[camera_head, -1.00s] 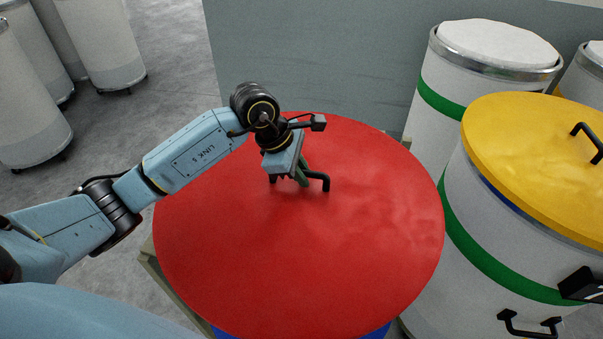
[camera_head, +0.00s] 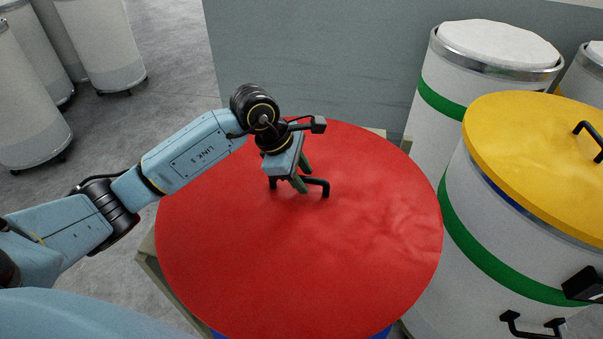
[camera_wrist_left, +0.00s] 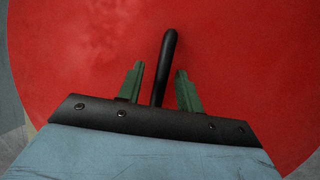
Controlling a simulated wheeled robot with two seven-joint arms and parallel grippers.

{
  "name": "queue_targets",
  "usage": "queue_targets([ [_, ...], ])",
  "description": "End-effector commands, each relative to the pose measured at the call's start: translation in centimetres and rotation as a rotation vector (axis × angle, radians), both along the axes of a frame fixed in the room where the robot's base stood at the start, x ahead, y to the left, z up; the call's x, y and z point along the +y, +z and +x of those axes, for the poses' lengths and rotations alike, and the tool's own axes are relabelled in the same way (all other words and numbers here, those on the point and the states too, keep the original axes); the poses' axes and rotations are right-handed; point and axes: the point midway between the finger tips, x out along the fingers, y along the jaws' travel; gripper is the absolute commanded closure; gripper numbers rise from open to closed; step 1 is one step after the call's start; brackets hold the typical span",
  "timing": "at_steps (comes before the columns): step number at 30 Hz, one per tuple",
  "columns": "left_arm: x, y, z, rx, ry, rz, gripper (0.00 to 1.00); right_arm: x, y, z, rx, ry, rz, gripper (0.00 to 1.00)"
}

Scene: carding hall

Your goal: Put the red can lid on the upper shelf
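The red can lid (camera_head: 330,250) is a large disc with a black bar handle (camera_head: 324,187). It fills the middle of the head view, over something with a blue edge (camera_head: 375,334). My left gripper (camera_head: 302,175) is at the handle, its green fingers apart. In the left wrist view the handle (camera_wrist_left: 168,50) stands between the two fingers (camera_wrist_left: 160,80), with a gap on each side. The lid's surface (camera_wrist_left: 240,60) fills most of that view. My right gripper is not seen. No upper shelf can be made out.
A white can with a yellow lid (camera_head: 530,150) stands close on the right, with a white-topped can (camera_head: 490,50) behind it. A beige frame (camera_head: 160,285) shows under the red lid. A grey panel (camera_head: 310,60) stands behind. More white cans (camera_head: 100,45) stand far left.

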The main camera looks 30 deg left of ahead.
Motion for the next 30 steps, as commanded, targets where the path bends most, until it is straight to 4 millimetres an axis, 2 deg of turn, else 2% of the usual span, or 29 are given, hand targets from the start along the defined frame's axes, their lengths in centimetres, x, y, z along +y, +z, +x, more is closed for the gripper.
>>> queue_targets([
  [8,-0.1,1.1,0.0,0.002,0.0,-0.002,0.64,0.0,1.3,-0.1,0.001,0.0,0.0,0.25],
  [10,0.2,2.0,0.0,-0.003,0.001,0.0,0.64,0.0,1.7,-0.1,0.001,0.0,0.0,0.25],
  [12,0.9,3.2,-0.4,-0.007,0.0,0.003,0.64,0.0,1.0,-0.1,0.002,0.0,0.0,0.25],
  [21,3.0,9.3,-2.4,-0.005,0.0,0.003,0.64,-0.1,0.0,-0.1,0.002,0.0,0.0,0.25],
  [25,3.6,11.0,-2.9,-0.003,0.001,0.0,0.64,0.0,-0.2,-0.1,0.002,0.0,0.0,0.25],
  [30,3.9,12.0,-3.2,0.0,0.0,0.0,0.64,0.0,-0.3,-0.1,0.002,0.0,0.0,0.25],
])
